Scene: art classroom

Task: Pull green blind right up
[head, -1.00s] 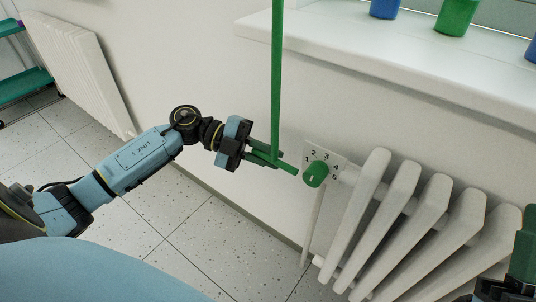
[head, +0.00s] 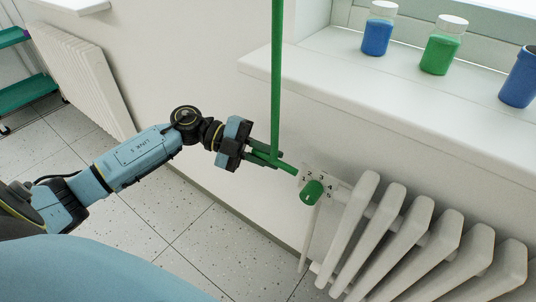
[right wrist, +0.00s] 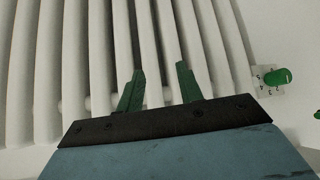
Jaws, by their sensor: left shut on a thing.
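A green rod (head: 276,80) hangs straight down from the top edge in the head view, in front of the wall beside the window sill. The blind itself is not in view. My left gripper (head: 275,160) is shut on the green rod at its lower end, just left of the radiator knob. Its green fingers overlap the rod in colour, so the exact contact is hard to see. My right gripper (right wrist: 160,86) shows in the right wrist view, with its two green fingers apart and nothing between them, in front of the radiator ribs. It is outside the head view.
A green radiator knob (head: 312,193) with a numbered plate sits close to the left fingertips. The white radiator (head: 420,245) fills the lower right. The white sill (head: 400,95) juts out above it, bearing a blue jar (head: 378,35), a green jar (head: 440,52) and a blue cup (head: 521,80).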

